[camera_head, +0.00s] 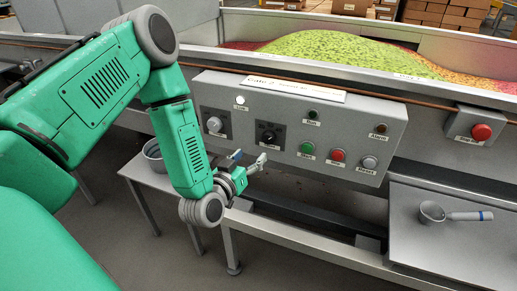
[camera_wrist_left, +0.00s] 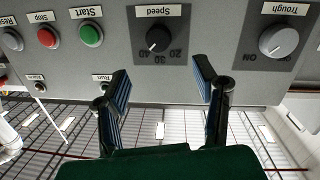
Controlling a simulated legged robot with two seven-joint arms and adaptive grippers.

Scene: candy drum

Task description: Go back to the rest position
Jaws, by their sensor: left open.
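My green left arm comes in from the left in the head view. Its gripper (camera_head: 249,161) is in front of the lower part of the grey control panel (camera_head: 225,88), near the black speed knob (camera_head: 268,137). In the left wrist view the gripper (camera_wrist_left: 165,85) has its two fingers spread apart with nothing between them. The speed knob (camera_wrist_left: 158,39) shows beyond the fingers, and the trough knob (camera_wrist_left: 279,41) is to its right. The fingers appear clear of both knobs. My right gripper is not in view.
A grey bench (camera_head: 420,255) at the right carries a metal scoop (camera_head: 435,212). A metal pot (camera_head: 153,153) stands on a small table behind my left arm. A red button box (camera_head: 478,127) is right of the panel. Colourful candy (camera_head: 345,50) fills the trough behind.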

